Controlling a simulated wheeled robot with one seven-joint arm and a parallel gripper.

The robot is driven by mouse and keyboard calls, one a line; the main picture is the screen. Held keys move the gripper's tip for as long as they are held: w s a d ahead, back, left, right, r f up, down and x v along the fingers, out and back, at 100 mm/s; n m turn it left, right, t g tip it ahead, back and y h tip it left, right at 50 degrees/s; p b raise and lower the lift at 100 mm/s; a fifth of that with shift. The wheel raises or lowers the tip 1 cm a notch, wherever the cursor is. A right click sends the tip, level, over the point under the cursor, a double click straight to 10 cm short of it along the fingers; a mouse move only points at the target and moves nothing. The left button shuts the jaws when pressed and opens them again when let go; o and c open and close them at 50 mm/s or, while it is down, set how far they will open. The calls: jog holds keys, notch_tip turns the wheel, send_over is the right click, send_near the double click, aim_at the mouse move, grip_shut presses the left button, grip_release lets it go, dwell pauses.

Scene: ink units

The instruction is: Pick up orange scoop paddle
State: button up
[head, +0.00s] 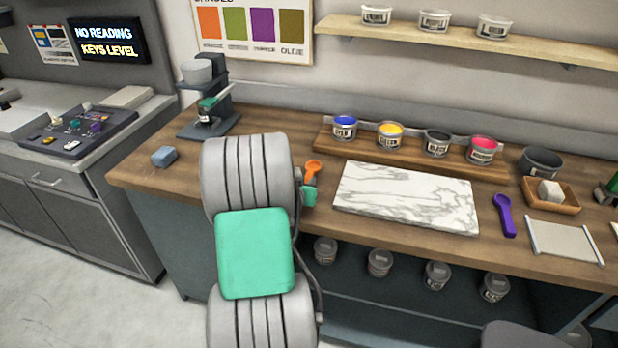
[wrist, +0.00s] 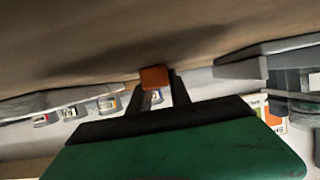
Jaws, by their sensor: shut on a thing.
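The orange scoop paddle (head: 313,168) shows its round bowl end just right of my arm in the head view, over the wooden counter. Its lower part is hidden by my gripper and arm. In the wrist view an orange block-like part of it (wrist: 154,77) sits between the dark fingertips. My gripper (wrist: 158,86) is shut on it. In the head view only a small green part of my gripper (head: 309,196) shows beside the arm. I cannot tell whether the paddle touches the counter.
A marble slab (head: 405,197) lies right of the paddle, with a wooden rack (head: 330,144) of ink cans behind it. A purple scoop (head: 504,215) lies farther right. Bare counter lies around the block.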

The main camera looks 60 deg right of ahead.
grip_shut()
jog(key=shift+r, duration=0.3)
notch_tip(320, 180, up, 3)
jog(key=shift+f+b, duration=0.15)
jog(key=shift+b, duration=0.45)
jog(key=a+r, duration=0.1)
jog(key=r, duration=0.1)
jog(key=s+a+r, duration=0.1)
jog(key=a+r, duration=0.1)
jog(key=shift+s+a+r, duration=0.15)
jog(key=shift+a+r, duration=0.15)
jog(key=s+b+v, duration=0.1)
jog(key=v, duration=1)
jog(key=shift+s+d+r, duration=0.2)
jog(key=shift+s+r, duration=0.15)
jog(key=shift+r, duration=0.05)
jog(key=shift+o, duration=1.8)
grip_release()
grip_shut()
